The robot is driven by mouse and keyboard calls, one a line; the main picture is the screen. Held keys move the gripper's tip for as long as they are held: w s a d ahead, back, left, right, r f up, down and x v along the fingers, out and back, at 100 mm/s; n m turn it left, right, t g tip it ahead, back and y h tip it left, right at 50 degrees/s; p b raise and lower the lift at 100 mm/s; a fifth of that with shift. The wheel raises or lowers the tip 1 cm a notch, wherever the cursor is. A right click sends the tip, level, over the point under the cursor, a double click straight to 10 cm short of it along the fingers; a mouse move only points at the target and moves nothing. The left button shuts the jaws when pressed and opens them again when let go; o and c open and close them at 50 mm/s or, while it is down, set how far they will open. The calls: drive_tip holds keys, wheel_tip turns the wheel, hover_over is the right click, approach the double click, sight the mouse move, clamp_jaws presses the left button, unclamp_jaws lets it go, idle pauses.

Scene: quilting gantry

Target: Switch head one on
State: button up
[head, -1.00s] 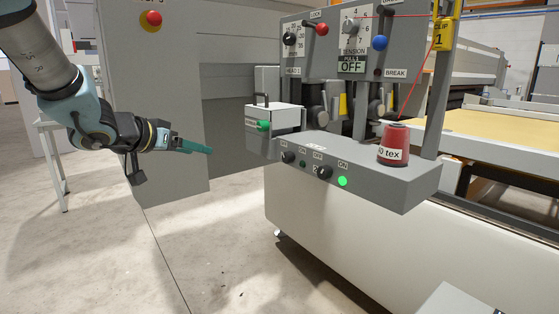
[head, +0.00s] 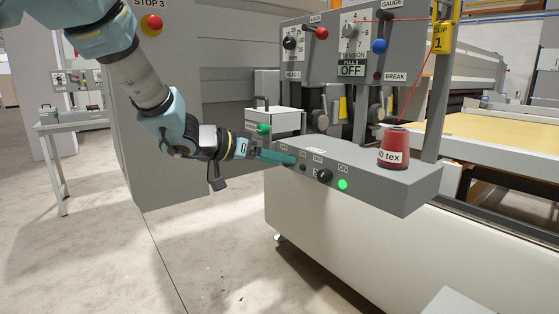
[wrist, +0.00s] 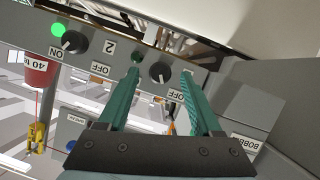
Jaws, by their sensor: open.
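The control box (head: 385,184) carries two black knobs. The head-one knob (wrist: 160,72) shows in the wrist view between my open fingers, with an OFF label nearby; which way it points I cannot tell. In the head view my gripper (head: 292,160) hides it. My gripper, with teal fingers (wrist: 160,80), is at the box's left part, apart on either side of the knob; contact is unclear. The head-one lamp (head: 303,168) is dark. The other knob (head: 324,175), marked 2 in the wrist view (wrist: 73,41), stands beside a lit green lamp (head: 343,184).
A red thread cone (head: 393,150) stands on the box's right end, its thread running up. Behind is an upright panel (head: 335,60) with a red-knobbed lever, a blue-knobbed lever and a tension dial. A white box (head: 275,122) with a green button is close behind my gripper.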

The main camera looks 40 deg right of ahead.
drive_tip(key=shift+s+d+f, duration=0.1)
drive_tip(key=shift+d+f, duration=0.1)
drive_tip(key=shift+d, duration=0.3)
clamp_jaws()
idle(0.3)
